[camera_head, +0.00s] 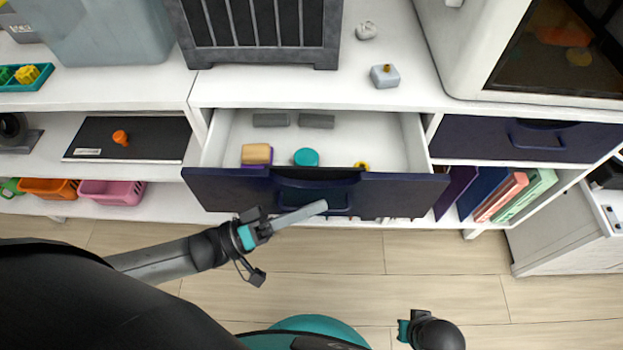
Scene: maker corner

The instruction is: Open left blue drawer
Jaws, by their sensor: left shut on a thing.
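The left blue drawer (225,190) is pulled out of the white shelf unit, and its inside shows from above. Its dark blue handle (315,183) is at the middle of the front. My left gripper (316,208) reaches in from the left and is shut at the handle; the exact contact at its tip is hard to see. In the drawer lie a tan block (257,154), a teal round thing (306,157), a small yellow thing (361,166) and two grey blocks (316,121). My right gripper (405,331) is low in the view, its fingers not clear.
A second blue drawer (480,137) to the right is closed. Books (500,197) stand below it. Orange (48,188) and pink (112,193) bins sit on the lower left shelf. A white cabinet (565,240) stands at the right. The wooden floor (340,255) before the drawer is clear.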

